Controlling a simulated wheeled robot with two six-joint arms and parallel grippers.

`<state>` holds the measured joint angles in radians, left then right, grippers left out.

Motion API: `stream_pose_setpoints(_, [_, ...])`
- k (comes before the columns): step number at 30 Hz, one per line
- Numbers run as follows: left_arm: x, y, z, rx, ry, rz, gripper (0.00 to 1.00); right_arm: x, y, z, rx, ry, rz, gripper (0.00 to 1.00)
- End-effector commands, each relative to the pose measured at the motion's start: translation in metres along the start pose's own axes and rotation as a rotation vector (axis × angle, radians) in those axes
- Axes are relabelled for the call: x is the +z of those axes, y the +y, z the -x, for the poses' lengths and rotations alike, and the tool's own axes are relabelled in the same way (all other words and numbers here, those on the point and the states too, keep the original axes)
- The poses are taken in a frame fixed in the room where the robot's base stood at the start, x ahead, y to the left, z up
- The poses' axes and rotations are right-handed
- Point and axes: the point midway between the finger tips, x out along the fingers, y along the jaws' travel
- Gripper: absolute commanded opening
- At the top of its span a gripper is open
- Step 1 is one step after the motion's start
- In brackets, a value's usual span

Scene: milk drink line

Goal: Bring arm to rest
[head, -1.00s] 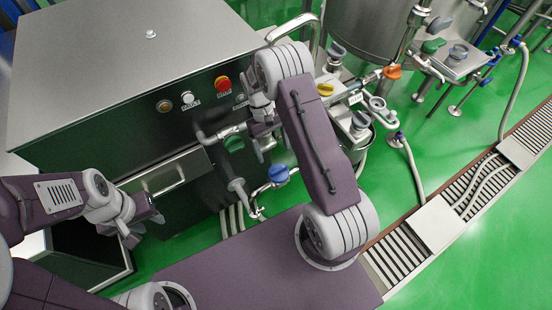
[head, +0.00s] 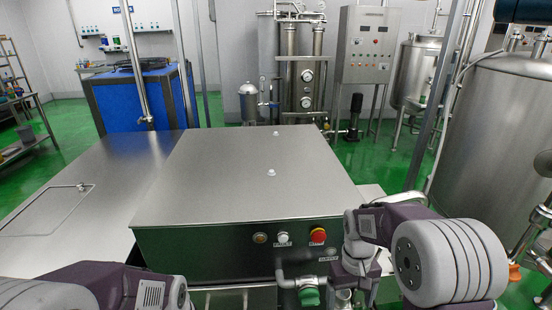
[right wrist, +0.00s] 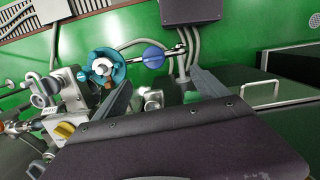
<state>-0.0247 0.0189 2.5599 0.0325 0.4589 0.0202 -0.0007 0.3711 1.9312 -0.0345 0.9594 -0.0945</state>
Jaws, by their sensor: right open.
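My right arm (head: 440,262) is folded at the lower right of the head view, in front of the machine's right front corner. My right gripper's two dark fingers (right wrist: 162,80) stand wide apart in the right wrist view, with nothing held between them. Behind them are a teal-ringed valve fitting (right wrist: 105,67) and a blue-handled valve (right wrist: 153,57); contact with either cannot be seen. My left arm (head: 85,285) lies low along the bottom left of the head view. Its gripper is cut off below the frame.
The steel machine (head: 250,190) fills the middle, with a red button (head: 318,236) on its front. A green valve handle (head: 309,297) is close to my right wrist. A large tank (head: 500,140) stands right.

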Motion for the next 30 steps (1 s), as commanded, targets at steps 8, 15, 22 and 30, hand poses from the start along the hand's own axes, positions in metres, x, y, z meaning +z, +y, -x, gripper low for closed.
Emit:
stream_pose_setpoints(8, [-0.001,0.0,0.008,0.0,0.0,0.0,0.36,0.093,-0.026,-0.017,-0.031,0.165,-0.096,0.84])
stream_pose_setpoints(15, [-0.001,0.0,0.008,0.0,0.0,0.0,0.36,0.084,-0.026,-0.023,-0.035,0.228,-0.142,0.84])
stream_pose_setpoints(22, [-0.001,0.0,0.008,0.0,0.0,0.0,0.36,0.084,-0.026,-0.023,-0.035,0.227,-0.141,0.84])
stream_pose_setpoints(30, [-0.001,0.0,0.008,0.0,0.0,0.0,0.36,0.084,-0.026,-0.023,-0.035,0.226,-0.14,0.84])
